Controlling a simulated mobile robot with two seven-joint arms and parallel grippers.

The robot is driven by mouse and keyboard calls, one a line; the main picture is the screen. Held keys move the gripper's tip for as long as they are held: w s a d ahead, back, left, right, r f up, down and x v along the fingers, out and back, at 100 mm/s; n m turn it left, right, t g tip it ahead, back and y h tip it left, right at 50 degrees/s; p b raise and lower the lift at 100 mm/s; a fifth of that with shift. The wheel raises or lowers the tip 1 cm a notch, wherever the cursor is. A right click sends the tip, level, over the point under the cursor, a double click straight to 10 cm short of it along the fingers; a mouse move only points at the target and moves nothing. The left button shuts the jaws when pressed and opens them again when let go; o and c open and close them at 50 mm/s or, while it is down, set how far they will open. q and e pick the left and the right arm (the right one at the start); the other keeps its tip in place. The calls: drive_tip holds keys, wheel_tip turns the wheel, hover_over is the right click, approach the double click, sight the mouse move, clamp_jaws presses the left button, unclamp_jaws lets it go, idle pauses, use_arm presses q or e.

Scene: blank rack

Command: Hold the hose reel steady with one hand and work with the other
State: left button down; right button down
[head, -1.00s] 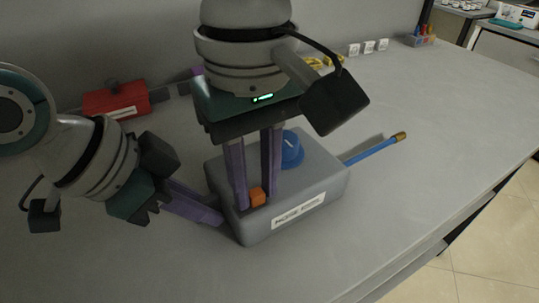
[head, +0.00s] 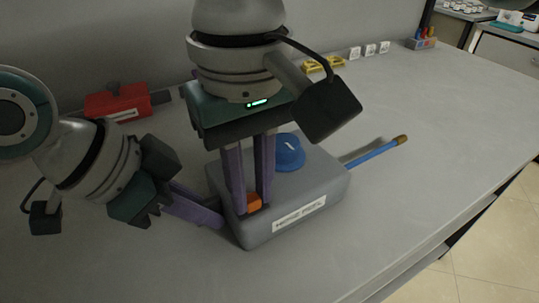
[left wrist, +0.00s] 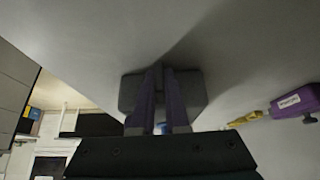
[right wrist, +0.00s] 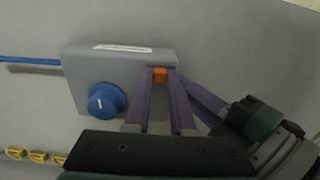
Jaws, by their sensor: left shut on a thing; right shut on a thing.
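The hose reel (head: 308,176) is a grey box with a label on its front side, lying on the bench. A blue knob (head: 289,152) sits on its top and a blue hose (head: 372,153) with a brass end leaves its right side. My left gripper (head: 218,221) is shut on the box's left end; the left wrist view shows the box end (left wrist: 194,90) at its fingers. My right gripper (head: 250,207) points down at the box's near-left corner, shut on a small orange block (head: 254,201). The block also shows between the fingertips in the right wrist view (right wrist: 160,73).
A red case (head: 117,104) lies at the back left. Yellow clips (head: 324,66) and white blocks (head: 369,50) stand along the wall. A small rack (head: 423,43) is at the far right. The bench right of the hose is clear.

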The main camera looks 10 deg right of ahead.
drive_tip(key=shift+s+a, duration=0.15)
drive_tip(key=shift+a, duration=0.3)
drive_tip(key=c, duration=0.8)
unclamp_jaws()
drive_tip(key=shift+c, duration=0.2)
drive_tip(key=shift+d+r, duration=0.1)
drive_tip(key=shift+r, duration=3.4)
use_arm(q)
drive_tip(key=c, duration=0.8)
unclamp_jaws()
drive_tip(key=shift+c, duration=0.2)
drive_tip(key=shift+a+r, duration=0.1)
